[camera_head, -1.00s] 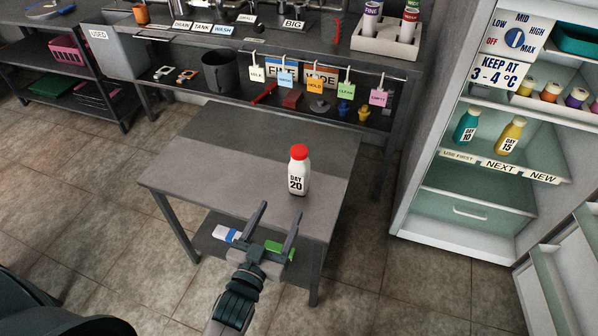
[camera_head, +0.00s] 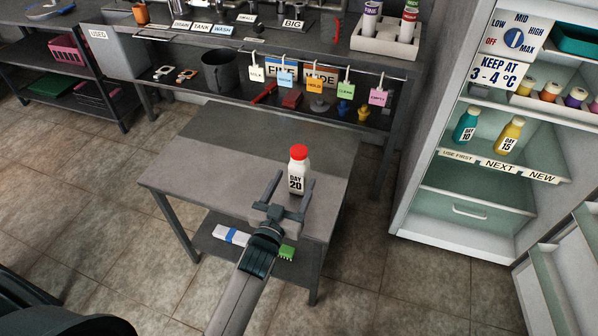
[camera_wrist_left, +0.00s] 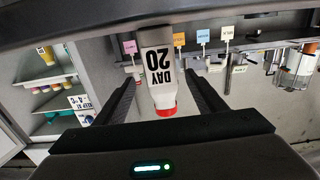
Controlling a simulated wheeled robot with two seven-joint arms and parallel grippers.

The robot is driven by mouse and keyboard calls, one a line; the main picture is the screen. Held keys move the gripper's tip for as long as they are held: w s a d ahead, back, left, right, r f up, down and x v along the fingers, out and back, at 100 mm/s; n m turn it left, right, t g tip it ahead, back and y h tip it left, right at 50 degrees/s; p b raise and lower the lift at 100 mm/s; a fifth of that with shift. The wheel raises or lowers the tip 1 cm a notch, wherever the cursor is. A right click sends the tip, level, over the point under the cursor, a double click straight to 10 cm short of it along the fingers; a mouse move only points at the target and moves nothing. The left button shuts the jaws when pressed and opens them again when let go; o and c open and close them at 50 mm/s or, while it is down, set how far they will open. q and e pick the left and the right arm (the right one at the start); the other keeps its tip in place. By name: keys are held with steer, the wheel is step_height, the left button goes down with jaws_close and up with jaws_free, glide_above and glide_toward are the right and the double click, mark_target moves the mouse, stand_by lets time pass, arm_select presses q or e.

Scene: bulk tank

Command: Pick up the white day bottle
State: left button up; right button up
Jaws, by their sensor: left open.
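The white day bottle (camera_head: 297,172) has a red cap and a "DAY 20" label. It stands upright on the grey table (camera_head: 215,170), near the table's right side. My left gripper (camera_head: 291,186) is open, with its fingers pointing at the bottle just on its near side. In the left wrist view the bottle (camera_wrist_left: 158,65) appears upside down between the two open fingers (camera_wrist_left: 164,88), with a gap on either side. I cannot tell how far it reaches between the fingertips. My right gripper is not in view.
An open fridge (camera_head: 470,200) stands at the right, with a teal bottle (camera_head: 466,126) and a yellow bottle (camera_head: 509,135) on its shelf. A bench with hanging colored tags (camera_head: 315,86) runs behind the table. A white and blue item (camera_head: 231,235) and a green brush (camera_head: 286,253) lie on the table's lower shelf.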

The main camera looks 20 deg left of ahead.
mark_target(296, 178)
arm_select(q)
steer(key=shift+w, duration=0.1)
steer(key=shift+w, duration=0.3)
steer(key=w, duration=0.4)
steer(key=shift+w, duration=0.25)
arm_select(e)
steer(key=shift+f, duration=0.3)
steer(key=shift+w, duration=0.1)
arm_select(q)
steer(key=c, duration=1.4)
steer(key=shift+o, duration=0.2)
